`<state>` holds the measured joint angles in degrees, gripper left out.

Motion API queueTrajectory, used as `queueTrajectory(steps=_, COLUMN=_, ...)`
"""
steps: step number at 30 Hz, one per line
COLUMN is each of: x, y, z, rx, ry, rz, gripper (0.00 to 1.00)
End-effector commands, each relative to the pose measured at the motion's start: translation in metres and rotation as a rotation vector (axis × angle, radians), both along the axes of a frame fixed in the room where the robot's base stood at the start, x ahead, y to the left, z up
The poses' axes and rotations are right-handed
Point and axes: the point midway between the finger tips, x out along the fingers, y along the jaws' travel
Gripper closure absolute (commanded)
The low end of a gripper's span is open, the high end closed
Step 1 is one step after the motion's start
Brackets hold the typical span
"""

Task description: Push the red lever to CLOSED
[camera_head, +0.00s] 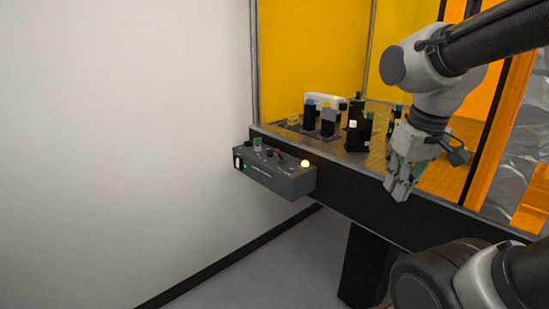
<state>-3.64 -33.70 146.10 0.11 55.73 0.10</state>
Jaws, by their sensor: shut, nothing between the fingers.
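A grey control box (272,177) is fixed to the front left edge of the dark optical table. The lever's exact position and any CLOSED marking are too small to read. My gripper (398,198) is shut and empty. It hangs in the air pointing down, to the right of the control box and well apart from it, in front of the table's edge.
A glowing lamp (305,163) sits at the box's right end. Several black optical mounts (357,133) stand on the perforated table top (376,160) behind. Yellow-orange panels (310,50) enclose the table. A white wall (120,130) is at left; space in front of the box is clear.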

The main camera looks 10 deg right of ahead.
Motion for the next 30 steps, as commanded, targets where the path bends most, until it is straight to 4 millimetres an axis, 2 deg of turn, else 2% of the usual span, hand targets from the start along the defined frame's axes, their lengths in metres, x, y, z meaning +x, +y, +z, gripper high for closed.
queueTrajectory(steps=6, x=0.020, y=0.019, z=-0.055, rx=-0.014, ry=0.229, rz=0.066, gripper=1.00)
queueTrajectory(steps=14, x=0.077, y=0.051, z=-0.133, rx=-0.021, ry=0.261, rz=0.208, gripper=1.00)
queueTrajectory(steps=23, x=0.155, y=0.095, z=-0.245, rx=-0.050, ry=0.087, rz=0.503, gripper=1.00)
queueTrajectory(steps=27, x=0.194, y=0.115, z=-0.295, rx=-0.103, ry=-0.072, rz=0.681, gripper=1.00)
queueTrajectory(steps=30, x=0.224, y=0.128, z=-0.323, rx=-0.173, ry=-0.221, rz=0.815, gripper=1.00)
